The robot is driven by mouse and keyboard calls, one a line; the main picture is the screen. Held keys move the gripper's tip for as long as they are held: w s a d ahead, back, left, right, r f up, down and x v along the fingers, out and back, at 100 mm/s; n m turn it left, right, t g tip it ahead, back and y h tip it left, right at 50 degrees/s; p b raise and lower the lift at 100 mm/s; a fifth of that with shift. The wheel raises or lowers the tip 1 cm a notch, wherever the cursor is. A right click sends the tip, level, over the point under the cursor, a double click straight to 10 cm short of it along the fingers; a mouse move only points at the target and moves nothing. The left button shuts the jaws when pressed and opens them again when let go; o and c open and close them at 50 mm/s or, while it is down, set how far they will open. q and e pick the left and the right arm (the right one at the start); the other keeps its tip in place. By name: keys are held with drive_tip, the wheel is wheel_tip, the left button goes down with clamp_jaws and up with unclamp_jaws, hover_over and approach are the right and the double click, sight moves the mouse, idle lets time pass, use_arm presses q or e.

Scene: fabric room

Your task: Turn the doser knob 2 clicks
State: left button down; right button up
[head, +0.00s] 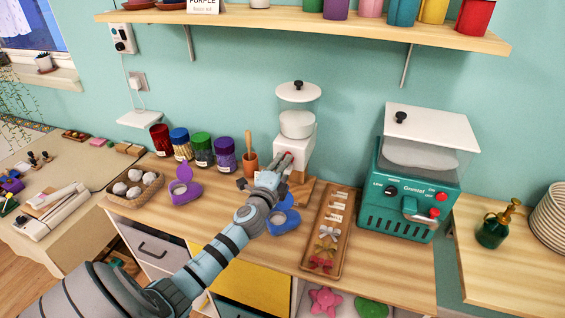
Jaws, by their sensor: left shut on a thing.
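The doser (307,147) is a white body with a clear hopper and a white lid with a black knob on top. It stands at the back of the wooden counter, in the middle of the head view. My left arm reaches in from the lower left. My left gripper (284,166) is at the front of the doser body, shut on the small doser knob. The fingers mostly cover the knob, and its angle cannot be told. A blue scoop-like dish (283,221) lies partly behind my left wrist. My right gripper is out of view.
Several lidded jars (202,150) and a terracotta pot (250,164) stand left of the doser. A wooden tray (322,262) of bows lies to its right, then a teal machine (416,190). A shelf (330,27) hangs above.

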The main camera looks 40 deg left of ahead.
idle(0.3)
use_arm(q)
drive_tip(key=c, duration=1.7)
unclamp_jaws()
drive_tip(key=v, duration=1.2)
